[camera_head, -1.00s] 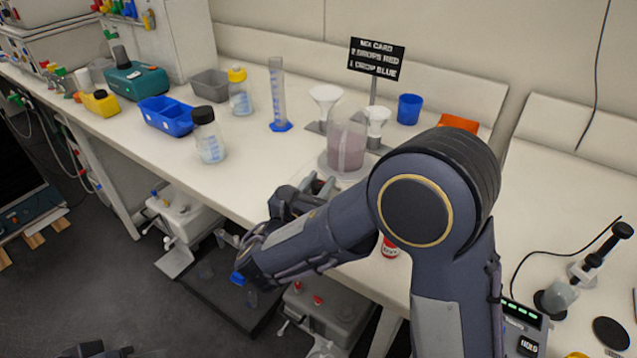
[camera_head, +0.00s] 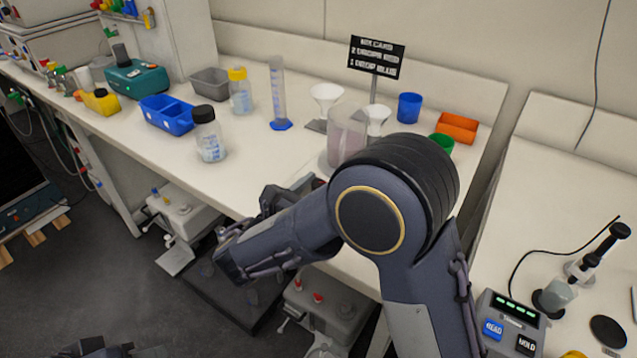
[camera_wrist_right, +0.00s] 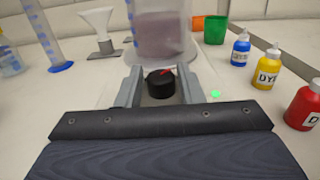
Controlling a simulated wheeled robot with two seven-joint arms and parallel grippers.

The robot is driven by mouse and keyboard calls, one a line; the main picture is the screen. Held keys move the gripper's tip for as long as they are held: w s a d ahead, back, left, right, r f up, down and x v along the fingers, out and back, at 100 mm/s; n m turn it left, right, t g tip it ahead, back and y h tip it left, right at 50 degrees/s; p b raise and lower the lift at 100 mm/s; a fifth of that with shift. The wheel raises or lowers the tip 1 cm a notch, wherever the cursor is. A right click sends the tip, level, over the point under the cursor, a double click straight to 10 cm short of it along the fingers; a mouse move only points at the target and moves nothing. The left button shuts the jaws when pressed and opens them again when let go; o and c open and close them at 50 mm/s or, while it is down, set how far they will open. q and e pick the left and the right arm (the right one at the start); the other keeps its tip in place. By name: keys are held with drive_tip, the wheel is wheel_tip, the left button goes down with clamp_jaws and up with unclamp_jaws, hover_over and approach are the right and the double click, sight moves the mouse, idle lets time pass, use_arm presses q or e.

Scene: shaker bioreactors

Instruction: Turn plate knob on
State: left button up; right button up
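The black knob (camera_wrist_right: 160,84) with a red mark shows in the right wrist view, on the front of the pale plate (camera_wrist_right: 113,90). A large beaker (camera_wrist_right: 163,32) of pinkish liquid stands on the plate; it also shows in the head view (camera_head: 346,135). My right gripper (camera_wrist_right: 159,76) is open, one finger on each side of the knob, with small gaps visible. In the head view my right arm hides the knob and most of the plate. Part of my left gripper (camera_head: 95,349) shows at the bottom left edge; its fingers are unclear.
A bright green dot (camera_wrist_right: 215,94) shows right of the right finger. Blue (camera_wrist_right: 241,50), yellow (camera_wrist_right: 267,70) and red (camera_wrist_right: 304,105) dropper bottles stand farther right. A funnel (camera_wrist_right: 100,30) and measuring cylinder (camera_wrist_right: 45,35) stand left. A sign (camera_head: 376,57) stands behind the beaker.

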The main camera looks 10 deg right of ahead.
drive_tip(key=v, duration=0.6)
drive_tip(key=shift+s+a, duration=0.2)
